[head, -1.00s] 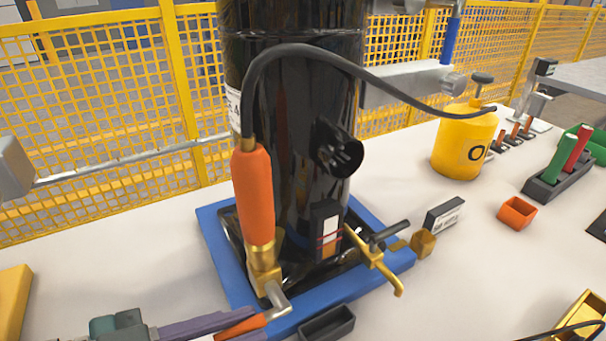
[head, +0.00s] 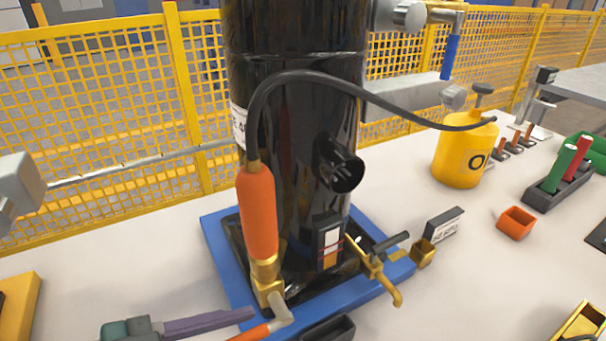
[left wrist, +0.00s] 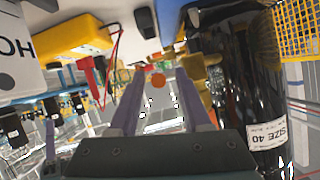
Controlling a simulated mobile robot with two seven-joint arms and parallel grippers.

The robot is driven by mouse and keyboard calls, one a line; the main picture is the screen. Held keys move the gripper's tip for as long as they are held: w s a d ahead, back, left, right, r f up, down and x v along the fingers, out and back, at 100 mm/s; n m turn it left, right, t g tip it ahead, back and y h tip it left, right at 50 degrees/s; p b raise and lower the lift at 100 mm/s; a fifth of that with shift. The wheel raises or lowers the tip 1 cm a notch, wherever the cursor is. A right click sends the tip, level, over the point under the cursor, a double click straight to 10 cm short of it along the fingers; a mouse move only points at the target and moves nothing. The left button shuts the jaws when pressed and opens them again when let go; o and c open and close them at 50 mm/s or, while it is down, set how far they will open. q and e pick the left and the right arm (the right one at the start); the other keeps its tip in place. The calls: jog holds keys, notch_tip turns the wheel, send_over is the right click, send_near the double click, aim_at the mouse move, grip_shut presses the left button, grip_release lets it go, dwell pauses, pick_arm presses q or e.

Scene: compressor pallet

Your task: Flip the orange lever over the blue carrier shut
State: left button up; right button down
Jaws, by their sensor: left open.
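The orange lever (head: 250,332) shows at the bottom of the head view, with a grey bent end beside the front left corner of the blue carrier (head: 222,262). The carrier frames the foot of a tall black compressor (head: 300,140). My left gripper (left wrist: 160,74) is open; its two purple fingers stand apart in the left wrist view. A small orange round shape (left wrist: 157,80) shows between them, perhaps the lever's end. In the head view one purple finger (head: 210,322) lies just above the lever; contact cannot be told. My right gripper is not in view.
An orange-sleeved hose end with brass fitting (head: 258,215) stands against the compressor. A brass valve (head: 375,270) and dark tray (head: 328,329) are near the carrier's front. A yellow canister (head: 463,155) and orange bin (head: 516,222) stand right.

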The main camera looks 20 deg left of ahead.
pick_arm(q)
jog(key=p+v, duration=0.2)
jog(key=v, duration=0.8)
dwell(0.3)
